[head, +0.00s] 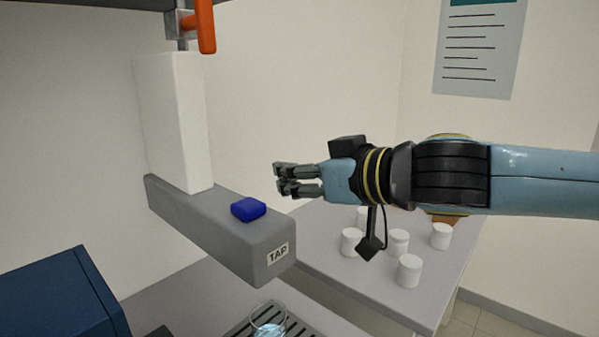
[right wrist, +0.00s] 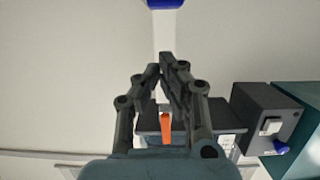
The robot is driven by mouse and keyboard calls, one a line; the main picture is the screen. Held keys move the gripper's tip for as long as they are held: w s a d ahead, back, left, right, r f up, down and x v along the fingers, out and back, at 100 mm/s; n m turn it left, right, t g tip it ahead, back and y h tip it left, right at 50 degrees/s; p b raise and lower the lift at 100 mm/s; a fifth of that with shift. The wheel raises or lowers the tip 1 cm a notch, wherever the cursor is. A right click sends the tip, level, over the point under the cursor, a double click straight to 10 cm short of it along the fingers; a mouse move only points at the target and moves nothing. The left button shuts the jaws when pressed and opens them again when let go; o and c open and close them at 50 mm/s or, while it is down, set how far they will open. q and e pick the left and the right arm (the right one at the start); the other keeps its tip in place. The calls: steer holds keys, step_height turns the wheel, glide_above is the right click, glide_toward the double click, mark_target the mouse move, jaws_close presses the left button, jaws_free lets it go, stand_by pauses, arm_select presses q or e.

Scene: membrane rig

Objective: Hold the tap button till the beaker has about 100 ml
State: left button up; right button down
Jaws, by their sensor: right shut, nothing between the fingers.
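The grey tap (head: 200,222) has a TAP label on its front end and a dark blue button (head: 248,208) on its top. The glass beaker (head: 268,318) stands below the tap's front end, cut off by the bottom edge of the head view. Pale blue liquid shows in it; I cannot read its level. My right gripper (head: 278,181) is shut and empty, a little above and to the right of the button, apart from it. Its closed fingers (right wrist: 167,70) also show in the right wrist view. My left gripper is not in view.
A white column (head: 175,120) rises behind the button, with an orange lever (head: 205,25) above. Several white cups (head: 409,270) stand on the side table (head: 330,255) below my right arm. A dark blue box (head: 55,300) is at lower left. The beaker stands on a slotted grate (head: 236,331).

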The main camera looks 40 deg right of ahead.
steer(key=shift+v, duration=0.9)
steer(key=shift+a+r, duration=0.1)
steer(key=shift+a, duration=0.05)
